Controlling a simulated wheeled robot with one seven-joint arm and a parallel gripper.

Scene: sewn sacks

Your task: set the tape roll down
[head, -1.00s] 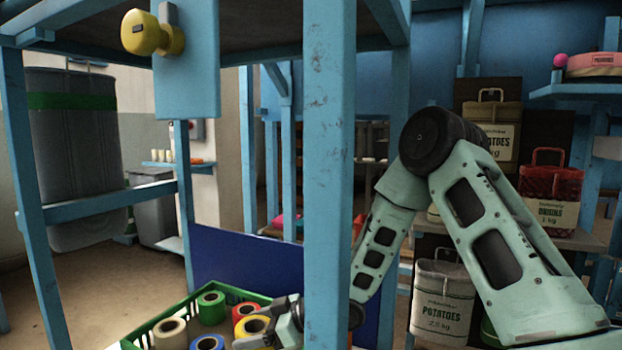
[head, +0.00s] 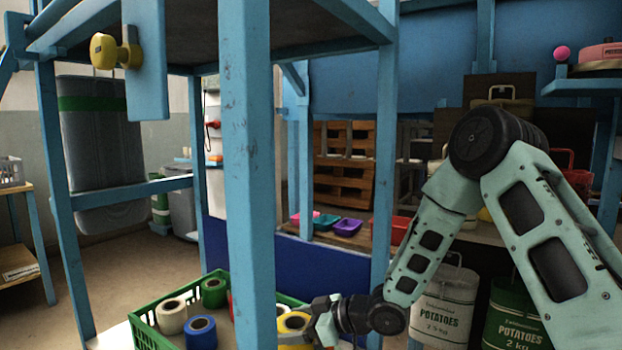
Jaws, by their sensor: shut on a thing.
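A yellow tape roll (head: 293,322) with a pale core is at the fingertips of my gripper (head: 313,326), low in the head view. The gripper is shut on it, though the fingers show only in part. The roll is at the right part of a green crate (head: 147,337). I cannot tell whether it touches anything below. In the crate are a white roll (head: 172,317), a blue roll (head: 200,332), a green roll (head: 214,292) and a partly hidden red roll (head: 231,304).
A blue upright post (head: 247,180) stands just left of my gripper, and another (head: 384,150) behind it. A yellow knob (head: 104,51) sits on a blue panel at upper left. Small coloured trays (head: 346,227) lie on a bench behind.

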